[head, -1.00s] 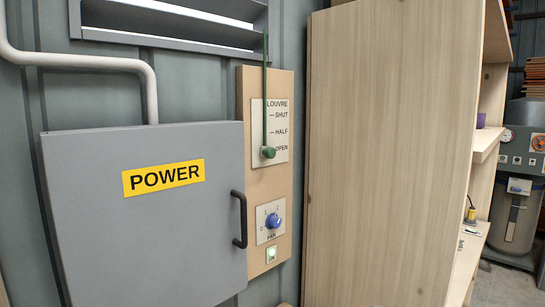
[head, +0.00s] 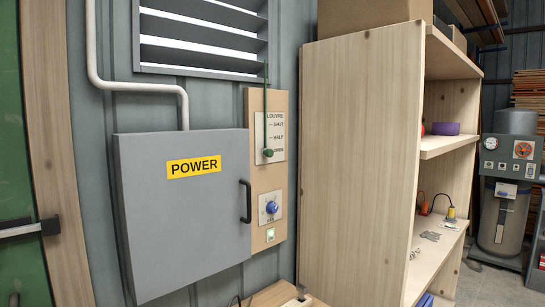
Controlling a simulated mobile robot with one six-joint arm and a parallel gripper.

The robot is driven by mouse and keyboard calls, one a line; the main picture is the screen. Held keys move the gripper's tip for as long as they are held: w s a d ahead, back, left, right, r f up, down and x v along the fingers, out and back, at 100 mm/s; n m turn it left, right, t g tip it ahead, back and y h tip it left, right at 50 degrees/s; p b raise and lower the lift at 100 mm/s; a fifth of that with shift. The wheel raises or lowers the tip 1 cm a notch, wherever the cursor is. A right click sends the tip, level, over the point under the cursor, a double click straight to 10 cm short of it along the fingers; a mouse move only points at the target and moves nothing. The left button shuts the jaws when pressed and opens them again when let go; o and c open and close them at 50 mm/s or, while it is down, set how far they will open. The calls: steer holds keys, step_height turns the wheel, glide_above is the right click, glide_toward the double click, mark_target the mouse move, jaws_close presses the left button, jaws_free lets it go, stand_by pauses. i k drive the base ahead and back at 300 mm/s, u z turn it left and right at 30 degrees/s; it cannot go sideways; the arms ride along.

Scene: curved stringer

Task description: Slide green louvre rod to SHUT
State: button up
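The green louvre rod (head: 265,115) hangs upright in front of the louvre plate (head: 279,130) on a wooden board. Its green knob (head: 267,153) is at the OPEN mark, the lowest of the marks; HALF and SHUT are above it. The rod's top reaches the louvre vent (head: 200,47), whose slats stand open with bright gaps between them. My gripper is not in view.
A grey POWER cabinet (head: 180,220) with a black handle stands out left of the board. A wooden shelf unit (head: 355,170) stands close on the right.

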mark_target(267, 152)
steer(key=u, duration=0.15)
steer(key=i, duration=0.9)
steer(key=z, duration=0.05)
